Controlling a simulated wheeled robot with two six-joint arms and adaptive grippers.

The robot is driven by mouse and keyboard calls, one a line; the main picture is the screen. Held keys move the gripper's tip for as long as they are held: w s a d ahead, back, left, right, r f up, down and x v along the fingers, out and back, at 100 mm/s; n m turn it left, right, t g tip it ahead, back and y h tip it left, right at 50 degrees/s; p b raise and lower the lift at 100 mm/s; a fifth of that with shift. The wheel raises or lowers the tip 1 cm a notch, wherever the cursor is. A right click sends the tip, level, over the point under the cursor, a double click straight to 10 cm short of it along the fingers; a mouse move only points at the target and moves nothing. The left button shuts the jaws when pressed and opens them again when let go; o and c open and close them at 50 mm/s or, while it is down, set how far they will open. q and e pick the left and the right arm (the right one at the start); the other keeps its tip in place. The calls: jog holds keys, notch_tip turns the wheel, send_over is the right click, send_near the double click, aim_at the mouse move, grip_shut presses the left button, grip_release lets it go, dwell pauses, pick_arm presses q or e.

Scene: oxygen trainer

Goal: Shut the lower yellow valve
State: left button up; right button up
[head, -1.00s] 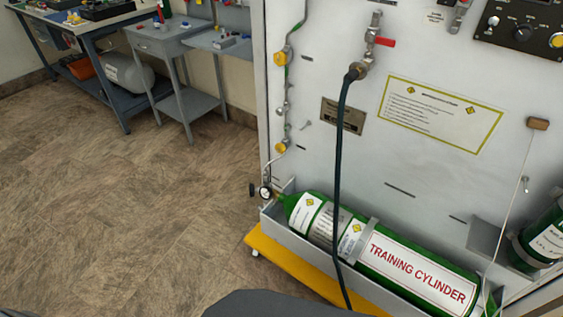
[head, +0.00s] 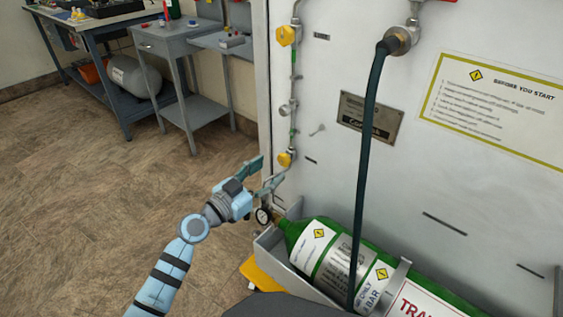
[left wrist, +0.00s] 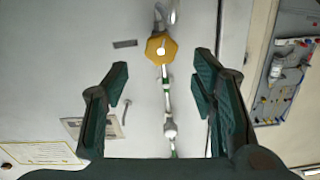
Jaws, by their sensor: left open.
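The lower yellow valve (head: 285,158) is a small yellow knob on the thin pipe near the panel's left edge. In the left wrist view the yellow knob (left wrist: 161,48) shows face-on, ahead of and between the fingertips. My left gripper (head: 270,172) is open and empty, just left of and below the knob in the head view. Its two dark fingers (left wrist: 162,68) stand apart in the left wrist view, with no visible contact with the knob. The upper yellow valve (head: 288,36) is higher on the same pipe. My right gripper is not in view.
The green cylinder (head: 331,251) lies in a grey tray below the panel. A dark hose (head: 366,170) hangs to the right. Open floor (head: 80,200) lies to the left.

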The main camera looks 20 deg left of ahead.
aim_at(282, 161)
pick_arm(q)
jog(key=b+x, duration=0.1)
jog(key=x, duration=0.4)
jog(key=shift+w+f, duration=0.2)
jog(key=shift+w, duration=0.15)
jog(key=shift+w+d, duration=0.15)
jog(key=shift+w, duration=0.1)
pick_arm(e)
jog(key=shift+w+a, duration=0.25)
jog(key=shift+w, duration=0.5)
pick_arm(q)
jog(key=c, duration=1.1)
jog(key=shift+c, duration=0.2)
jog(key=m+b, duration=0.1)
jog(key=b, duration=0.2)
jog(key=shift+f+m, duration=0.25)
jog(key=shift+m, duration=0.15)
jog(key=m+b, duration=0.2)
jog(key=shift+r+b, duration=0.15)
jog(key=shift+b, duration=0.2)
jog(key=shift+r+m, duration=0.1)
jog(key=shift+m, duration=0.2)
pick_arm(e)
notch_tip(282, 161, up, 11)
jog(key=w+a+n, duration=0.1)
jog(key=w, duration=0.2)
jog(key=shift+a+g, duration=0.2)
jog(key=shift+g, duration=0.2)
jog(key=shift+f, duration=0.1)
